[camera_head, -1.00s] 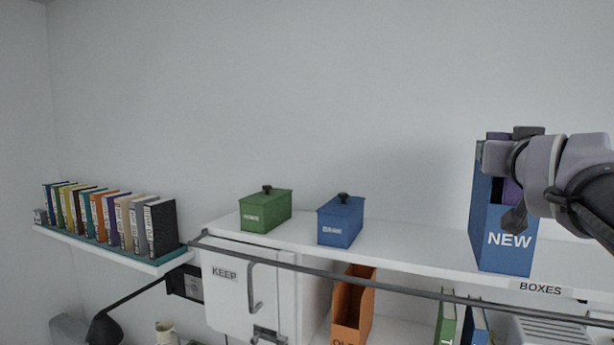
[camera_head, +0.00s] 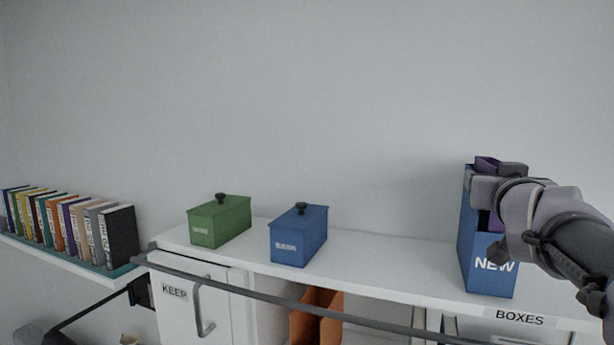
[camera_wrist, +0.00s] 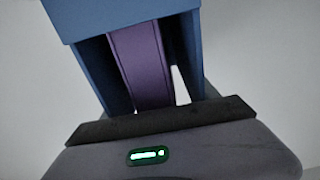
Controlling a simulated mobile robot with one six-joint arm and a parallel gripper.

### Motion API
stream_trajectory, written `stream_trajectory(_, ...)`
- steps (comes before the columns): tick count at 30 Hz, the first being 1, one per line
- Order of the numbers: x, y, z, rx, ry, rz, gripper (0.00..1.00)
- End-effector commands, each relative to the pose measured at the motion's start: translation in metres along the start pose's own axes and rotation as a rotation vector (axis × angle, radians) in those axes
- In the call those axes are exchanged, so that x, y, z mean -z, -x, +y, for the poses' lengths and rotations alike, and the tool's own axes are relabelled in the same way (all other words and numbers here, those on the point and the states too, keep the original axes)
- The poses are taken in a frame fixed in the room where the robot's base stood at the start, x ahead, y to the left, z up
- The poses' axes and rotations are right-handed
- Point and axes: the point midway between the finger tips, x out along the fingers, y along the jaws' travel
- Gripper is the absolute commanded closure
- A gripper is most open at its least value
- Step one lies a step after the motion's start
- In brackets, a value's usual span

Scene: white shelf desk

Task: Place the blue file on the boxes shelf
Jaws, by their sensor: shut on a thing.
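The blue file (camera_head: 487,284), labelled NEW, is upright at the right end of the upper shelf (camera_head: 390,265), above the BOXES label (camera_head: 519,317). Its base is at or just over the shelf top; I cannot tell if it touches. My gripper (camera_head: 492,182) is shut on the upper part of the file, from the right. Something purple shows inside the file. In the wrist view the file (camera_wrist: 120,12) fills the top, with a purple piece (camera_wrist: 140,65) between its blue walls.
A green box (camera_head: 220,222) and a blue box (camera_head: 298,236), both lidded, stand left on the same shelf, with clear space between them and the file. A row of books (camera_head: 70,228) stands on a side shelf. A grey rail (camera_head: 300,295) crosses in front. An orange holder (camera_head: 318,312) is below.

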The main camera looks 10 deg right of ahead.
Motion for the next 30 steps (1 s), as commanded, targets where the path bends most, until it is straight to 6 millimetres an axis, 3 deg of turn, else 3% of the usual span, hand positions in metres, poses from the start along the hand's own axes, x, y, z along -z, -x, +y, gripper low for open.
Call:
stream_trajectory(11, -0.004, 0.0, 0.0, 0.0, 0.0, 0.002, 1.0)
stream_trajectory(12, -0.005, 0.0, 0.001, 0.0, 0.0, 0.0, 0.3)
stream_trajectory(15, -0.004, 0.0, 0.0, 0.0, 0.0, 0.0, 0.1)
stream_trajectory(26, 0.0, 0.001, 0.0, 0.0, 0.0, 0.001, 0.1)
stream_trajectory(30, -0.001, 0.025, 0.0, 0.0, 0.0, 0.004, 0.1)
